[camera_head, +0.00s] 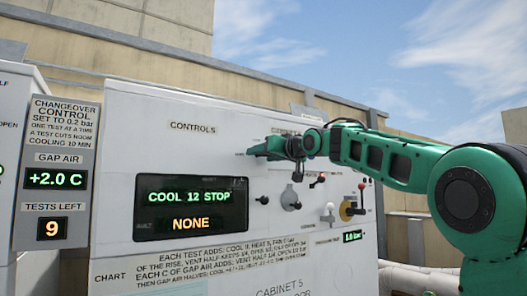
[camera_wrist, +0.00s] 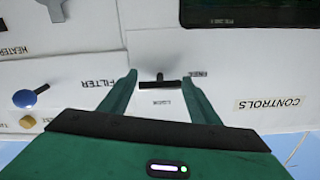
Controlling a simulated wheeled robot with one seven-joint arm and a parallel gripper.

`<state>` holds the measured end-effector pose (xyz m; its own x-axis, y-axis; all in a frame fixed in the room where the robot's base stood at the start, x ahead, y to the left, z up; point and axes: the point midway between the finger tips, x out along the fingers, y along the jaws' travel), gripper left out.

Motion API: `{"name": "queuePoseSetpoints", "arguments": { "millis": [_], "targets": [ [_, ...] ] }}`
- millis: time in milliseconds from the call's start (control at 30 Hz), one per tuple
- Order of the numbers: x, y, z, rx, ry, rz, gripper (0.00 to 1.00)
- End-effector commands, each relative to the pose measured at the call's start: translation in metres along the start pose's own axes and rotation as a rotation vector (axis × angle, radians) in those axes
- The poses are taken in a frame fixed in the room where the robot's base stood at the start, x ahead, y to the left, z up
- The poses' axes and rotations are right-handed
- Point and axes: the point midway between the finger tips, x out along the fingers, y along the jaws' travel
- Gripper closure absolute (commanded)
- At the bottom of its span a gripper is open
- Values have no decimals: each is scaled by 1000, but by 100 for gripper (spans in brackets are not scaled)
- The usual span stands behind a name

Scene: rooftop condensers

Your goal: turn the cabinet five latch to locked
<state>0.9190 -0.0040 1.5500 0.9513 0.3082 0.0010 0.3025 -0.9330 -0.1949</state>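In the wrist view, which is upside down, the latch (camera_wrist: 158,84) is a small black bar on a short stem, set on the white panel. The bar lies roughly level across the picture. Small labels sit beside and below it, too small to read surely. My gripper (camera_wrist: 160,88) is open, with one green finger on each side of the bar. I cannot tell whether the fingers touch it. In the head view my gripper (camera_head: 259,151) is at the upper part of the Cabinet 5 panel (camera_head: 140,112), and the latch is hidden there.
A dark display (camera_head: 190,207) reads "COOL 12 STOP" and "NONE". Right of it are a black knob (camera_head: 263,200), a grey rotary handle (camera_head: 290,198), a white knob (camera_head: 328,212) and a yellow-based red lever (camera_head: 351,207).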

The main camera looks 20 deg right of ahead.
Motion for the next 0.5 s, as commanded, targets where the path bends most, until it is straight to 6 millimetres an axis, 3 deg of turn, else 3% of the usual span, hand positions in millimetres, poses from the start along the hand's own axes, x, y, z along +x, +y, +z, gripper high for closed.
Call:
{"name": "queuePoseSetpoints", "arguments": {
  "millis": [33, 500],
  "targets": [
    [2, -8, 2, 0, -1, -4, 66],
    [0, -4, 1, -146, -2, -7, 66]
  ]
}}
